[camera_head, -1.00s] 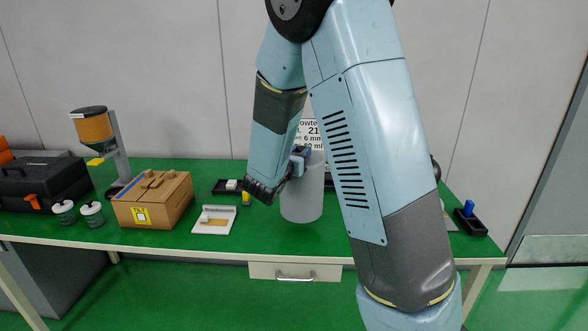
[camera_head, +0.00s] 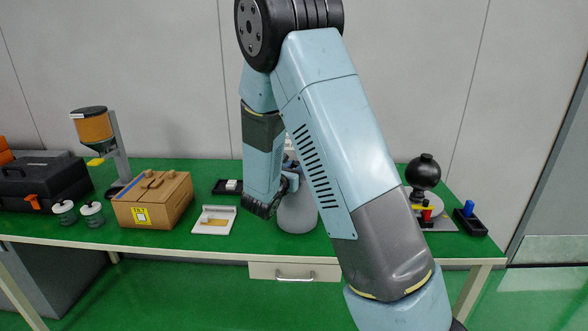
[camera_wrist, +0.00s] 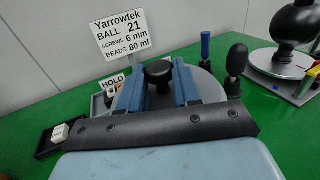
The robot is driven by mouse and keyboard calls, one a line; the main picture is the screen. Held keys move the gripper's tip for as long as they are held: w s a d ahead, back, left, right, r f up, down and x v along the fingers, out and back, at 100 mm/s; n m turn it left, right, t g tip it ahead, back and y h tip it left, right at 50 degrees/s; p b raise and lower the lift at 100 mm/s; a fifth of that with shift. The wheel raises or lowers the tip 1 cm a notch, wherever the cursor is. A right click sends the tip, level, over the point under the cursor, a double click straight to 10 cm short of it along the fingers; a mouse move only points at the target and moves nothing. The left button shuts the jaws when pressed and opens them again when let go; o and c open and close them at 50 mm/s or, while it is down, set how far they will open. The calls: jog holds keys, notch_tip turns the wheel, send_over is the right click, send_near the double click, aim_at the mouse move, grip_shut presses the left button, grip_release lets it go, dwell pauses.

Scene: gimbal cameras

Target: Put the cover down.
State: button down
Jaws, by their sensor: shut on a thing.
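The cover is a grey cylinder (camera_head: 297,214) near the middle of the green bench, partly behind my arm. In the wrist view its round grey top (camera_wrist: 207,88) shows with a black knob (camera_wrist: 158,70). My gripper (camera_wrist: 159,80) has its two blue fingers on either side of the knob, shut on it. In the head view my gripper (camera_head: 290,178) is at the cover's upper end, mostly hidden by the arm. The cover looks upright. I cannot tell whether its bottom rim touches the bench.
A black ball on a stand (camera_head: 423,172) is at the right. Behind the cover in the wrist view are a sign (camera_wrist: 110,35), a blue-handled tool (camera_wrist: 205,46) and a black-handled one (camera_wrist: 236,60).

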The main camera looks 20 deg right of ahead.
jog(key=shift+f, duration=0.1)
jog(key=c, duration=0.8)
grip_release()
